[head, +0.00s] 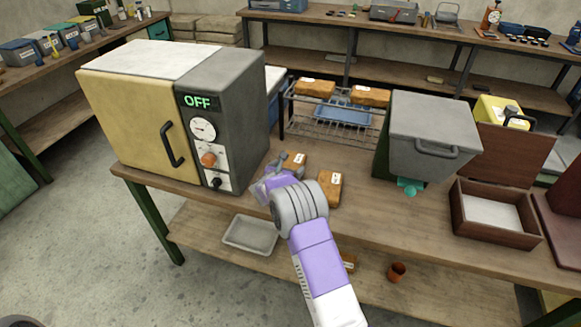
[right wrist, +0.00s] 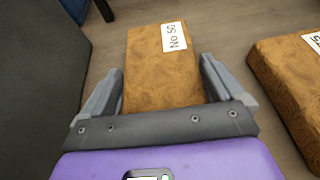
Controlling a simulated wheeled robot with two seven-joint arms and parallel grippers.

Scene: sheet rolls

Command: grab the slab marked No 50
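The brown slab marked No 50 (right wrist: 150,72) lies on the table in the right wrist view, its white label at the far end. In the head view it shows partly (head: 298,158) behind my gripper, next to the oven. My right gripper (right wrist: 161,82) is open, with one finger on each side of the slab. Small gaps seem to show beside the slab; I cannot tell whether either finger touches it. In the head view my right gripper (head: 279,172) reaches over the table. My left gripper is not in view.
Another labelled slab (head: 329,188) lies just right of my gripper, also in the right wrist view (right wrist: 292,85). The yellow oven (head: 130,120), reading OFF, stands left. A wire rack (head: 335,127) with slabs stands behind; a grey bin (head: 430,125) and wooden box (head: 495,225) are right.

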